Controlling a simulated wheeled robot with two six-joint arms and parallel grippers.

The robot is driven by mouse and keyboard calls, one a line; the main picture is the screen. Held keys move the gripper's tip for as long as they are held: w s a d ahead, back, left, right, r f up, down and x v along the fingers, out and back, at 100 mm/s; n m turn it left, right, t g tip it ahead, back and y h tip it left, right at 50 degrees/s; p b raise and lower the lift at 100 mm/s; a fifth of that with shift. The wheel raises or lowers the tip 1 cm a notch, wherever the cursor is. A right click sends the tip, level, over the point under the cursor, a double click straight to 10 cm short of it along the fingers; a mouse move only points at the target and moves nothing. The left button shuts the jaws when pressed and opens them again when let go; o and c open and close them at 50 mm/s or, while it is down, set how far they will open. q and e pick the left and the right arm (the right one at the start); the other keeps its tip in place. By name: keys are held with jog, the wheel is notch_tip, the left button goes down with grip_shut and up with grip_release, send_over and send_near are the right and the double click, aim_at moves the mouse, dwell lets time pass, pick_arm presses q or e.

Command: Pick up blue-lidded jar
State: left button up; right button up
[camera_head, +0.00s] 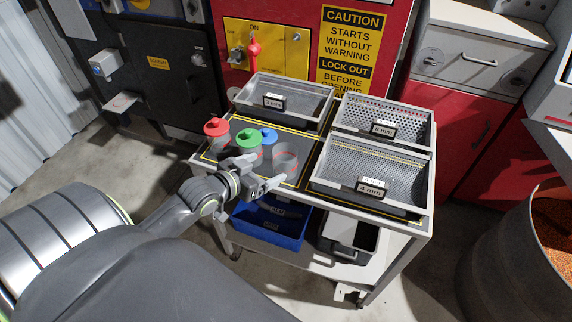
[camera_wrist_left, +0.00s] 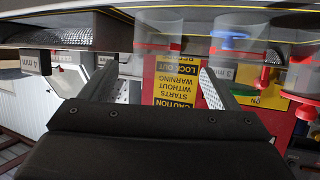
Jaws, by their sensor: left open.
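The blue-lidded jar (camera_head: 268,134) stands on the cart's top shelf, partly hidden behind the green-lidded jar (camera_head: 249,141). A red-lidded jar (camera_head: 216,129) stands to the left and a clear jar (camera_head: 285,156) to the right. My left gripper (camera_head: 264,172) is open and empty, in front of the jars on the near side. In the left wrist view, which is upside down, clear jar bodies show beyond the gripper (camera_wrist_left: 158,88); one has blue in it (camera_wrist_left: 232,38). No jar is between the fingers. My right gripper is not seen.
Labelled metal trays, one shallow (camera_head: 310,90) and two perforated (camera_head: 405,118) (camera_head: 400,165), fill the cart's back and right. A blue bin (camera_head: 262,228) sits on the lower shelf. Red cabinets with a caution sign (camera_head: 350,45) stand behind. A barrel (camera_head: 515,255) is at right.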

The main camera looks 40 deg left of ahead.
aim_at(276, 163)
pick_arm(q)
jog(key=x, duration=0.3)
jog(key=shift+w, duration=0.15)
jog(key=shift+d+x, duration=0.15)
jog(key=shift+x, duration=1.25)
jog(key=shift+d+x, duration=0.15)
jog(key=shift+x, duration=1.2)
jog(key=shift+r, duration=0.1)
jog(key=c, duration=1.1)
